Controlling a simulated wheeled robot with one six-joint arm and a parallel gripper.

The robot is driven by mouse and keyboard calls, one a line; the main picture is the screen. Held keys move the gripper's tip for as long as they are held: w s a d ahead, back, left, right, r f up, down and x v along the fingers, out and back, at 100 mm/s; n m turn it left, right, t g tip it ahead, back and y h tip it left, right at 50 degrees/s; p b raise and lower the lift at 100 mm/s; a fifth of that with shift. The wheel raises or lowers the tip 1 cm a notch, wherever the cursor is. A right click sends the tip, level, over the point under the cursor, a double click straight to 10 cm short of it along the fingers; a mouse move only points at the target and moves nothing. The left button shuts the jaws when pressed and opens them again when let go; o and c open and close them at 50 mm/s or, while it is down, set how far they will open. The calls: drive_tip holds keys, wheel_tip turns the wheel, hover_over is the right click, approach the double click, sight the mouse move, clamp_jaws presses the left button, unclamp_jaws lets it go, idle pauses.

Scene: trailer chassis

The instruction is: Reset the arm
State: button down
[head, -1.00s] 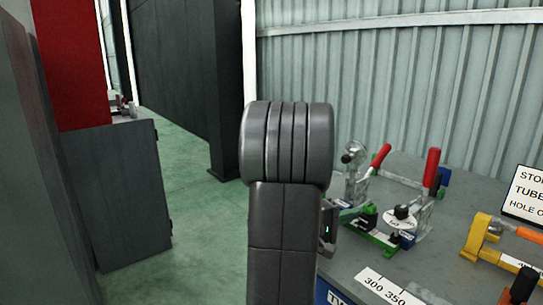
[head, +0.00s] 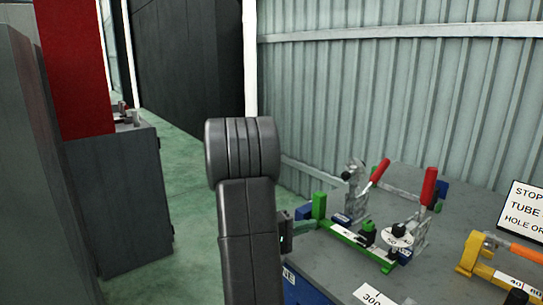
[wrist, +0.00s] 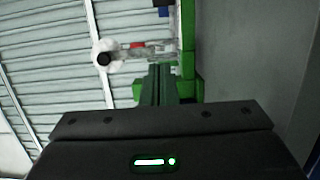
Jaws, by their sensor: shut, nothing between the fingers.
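My arm (head: 245,220) stands upright in the middle of the head view, its rounded joint at the top. A small dark part of my gripper's housing shows just right of it; the fingers are hidden there. In the wrist view, the dark housing with a lit green mark fills the bottom. My gripper (wrist: 160,72) is shut and empty above that housing. Behind it is the green fixture (wrist: 188,50), with a clamp (wrist: 140,52) at its left. In the head view the green fixture (head: 345,235) lies on the bench, right of my arm.
The grey bench (head: 335,272) carries toggle clamps with red handles (head: 429,186), a yellow fixture (head: 472,252) and a sign (head: 525,215). A dark cabinet (head: 120,200) stands at the left. Green floor (head: 185,175) is open between cabinet and bench. A corrugated wall (head: 400,90) closes the back.

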drive_tip(key=shift+v, duration=1.75)
